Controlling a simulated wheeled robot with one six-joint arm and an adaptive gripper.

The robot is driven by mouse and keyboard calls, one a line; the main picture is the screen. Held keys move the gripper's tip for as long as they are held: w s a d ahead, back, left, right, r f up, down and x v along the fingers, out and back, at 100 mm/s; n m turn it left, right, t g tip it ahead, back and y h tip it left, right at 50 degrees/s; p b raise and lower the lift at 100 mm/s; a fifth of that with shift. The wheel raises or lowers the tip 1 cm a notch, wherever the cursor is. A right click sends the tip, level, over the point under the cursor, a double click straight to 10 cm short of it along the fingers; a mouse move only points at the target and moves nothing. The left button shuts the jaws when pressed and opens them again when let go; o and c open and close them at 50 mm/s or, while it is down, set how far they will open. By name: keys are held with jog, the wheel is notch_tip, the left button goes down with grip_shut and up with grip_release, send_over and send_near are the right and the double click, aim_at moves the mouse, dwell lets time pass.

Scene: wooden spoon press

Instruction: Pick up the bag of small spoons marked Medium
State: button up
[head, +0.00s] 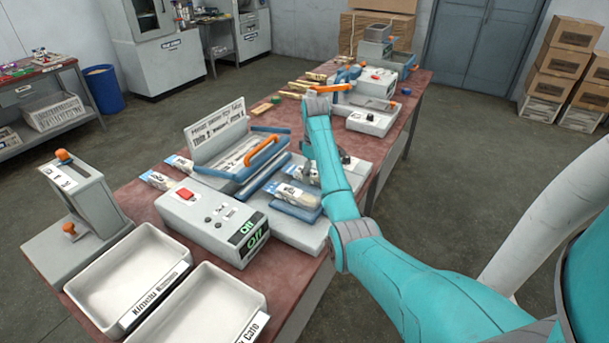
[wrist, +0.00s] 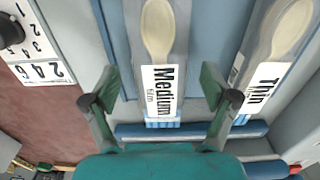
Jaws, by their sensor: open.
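The bag marked Medium (wrist: 162,92) is in the middle of the wrist view. It is a narrow pack with a pale wooden spoon at the top and a white label reading "Medium firm" below. My gripper (wrist: 163,92) is open and empty, with one finger on each side of the label. Whether the fingers are level with the bag or above it is hard to tell. In the head view my arm hides part of this area, and I cannot tell which of the packs there is the Medium one.
A similar pack marked Thin (wrist: 262,85) lies just right of my right finger. A numbered panel with a black knob (wrist: 12,32) is at left. In the head view, a grey control box (head: 212,218) and white trays (head: 130,270) stand on the red table (head: 140,200).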

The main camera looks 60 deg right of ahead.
jog(key=shift+f, duration=0.5)
jog(key=c, duration=1.1)
jog(key=shift+o, duration=0.2)
